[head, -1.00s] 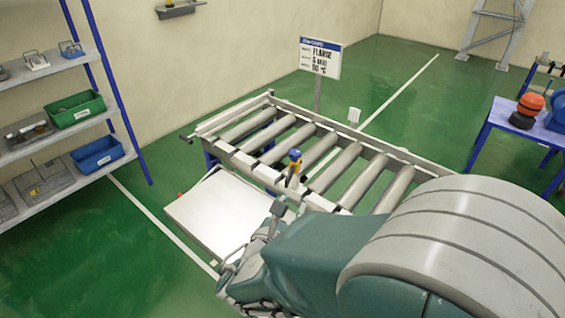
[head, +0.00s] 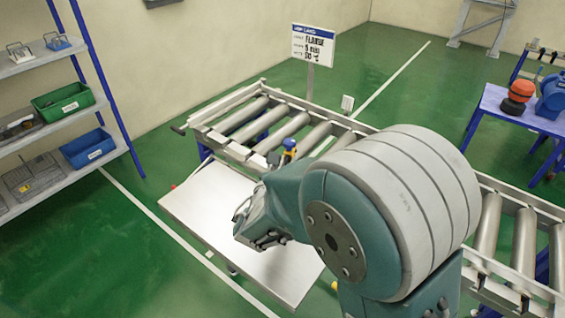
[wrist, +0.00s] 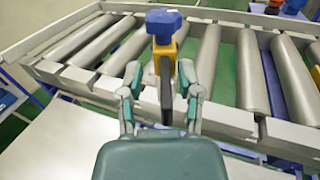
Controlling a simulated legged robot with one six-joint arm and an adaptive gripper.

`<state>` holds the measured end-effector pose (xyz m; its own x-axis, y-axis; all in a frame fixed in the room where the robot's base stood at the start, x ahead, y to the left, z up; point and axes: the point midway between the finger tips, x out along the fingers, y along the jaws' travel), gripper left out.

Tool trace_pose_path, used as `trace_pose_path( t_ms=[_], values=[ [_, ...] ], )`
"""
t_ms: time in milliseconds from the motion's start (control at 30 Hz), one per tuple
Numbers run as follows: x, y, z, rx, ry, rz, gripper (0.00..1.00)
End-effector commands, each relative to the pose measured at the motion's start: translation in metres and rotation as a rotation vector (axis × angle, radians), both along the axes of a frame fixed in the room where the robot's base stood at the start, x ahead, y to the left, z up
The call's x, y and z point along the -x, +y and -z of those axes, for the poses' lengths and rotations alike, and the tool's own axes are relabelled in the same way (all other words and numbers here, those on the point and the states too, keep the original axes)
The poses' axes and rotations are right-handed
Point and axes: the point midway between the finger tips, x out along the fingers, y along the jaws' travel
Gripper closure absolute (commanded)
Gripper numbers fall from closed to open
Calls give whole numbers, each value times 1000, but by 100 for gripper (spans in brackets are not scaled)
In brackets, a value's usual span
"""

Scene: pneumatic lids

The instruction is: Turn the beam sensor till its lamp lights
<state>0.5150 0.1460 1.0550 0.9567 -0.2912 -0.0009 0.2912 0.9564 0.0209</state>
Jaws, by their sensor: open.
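The beam sensor (head: 288,147) stands on the near rail of the roller conveyor, with a blue top and a yellow body. In the wrist view its blue top (wrist: 163,24) is beyond my fingertips, with a yellow part and a dark upright piece below it. My gripper (wrist: 160,80) is open, its fingers left and right of the dark piece in the picture; I cannot tell whether they touch it. In the head view my gripper (head: 243,212) is partly hidden by my arm over a pale panel. I see no lit lamp.
The roller conveyor (head: 225,149) runs across the middle. A pale flat panel (head: 195,200) lies in front of it. A small white plate (head: 347,103) stands at the far rail, and a sign (head: 313,45) behind. Shelves with bins (head: 62,102) are at left, a blue table (head: 510,108) at right.

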Motion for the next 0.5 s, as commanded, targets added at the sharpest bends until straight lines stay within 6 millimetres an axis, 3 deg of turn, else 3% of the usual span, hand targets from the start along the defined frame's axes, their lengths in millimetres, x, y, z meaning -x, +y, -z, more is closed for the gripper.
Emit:
trace_pose_path(
  t_ms=[233,333,500],
  values=[
    [-1,0,0,0,-1,1,54],
    [-1,2,0,1,-1,0,99],
    [-1,1,0,1,-1,1,100]
  ],
)
